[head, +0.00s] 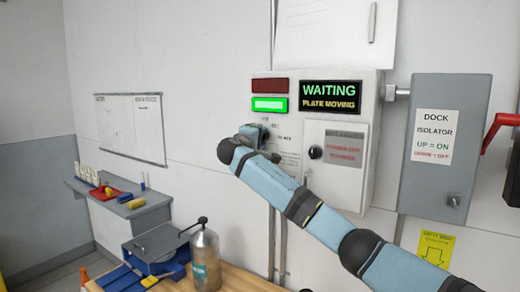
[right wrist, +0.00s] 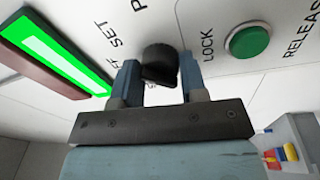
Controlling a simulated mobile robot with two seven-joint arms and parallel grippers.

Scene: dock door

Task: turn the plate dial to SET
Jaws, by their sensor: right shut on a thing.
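The control box (head: 385,88) is on the wall, with a display (head: 331,97) reading WAITING, PLATE MOVING. The black plate dial (right wrist: 158,62) shows in the right wrist view, with the word SET printed to its upper left. My right gripper (right wrist: 159,76) is shut on the dial, one finger on each side of it. The dial's pointer cannot be made out. In the head view my right gripper (head: 256,133) is at the box's left part, and the wrist and arm hide most of the dial area. My left gripper is not in view.
A green button (right wrist: 249,41) sits right of the dial, between LOCK and RELEASE lettering. A grey isolator box (head: 440,180) is on the right. A bench (head: 235,280) with a bottle (head: 206,260) stands below.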

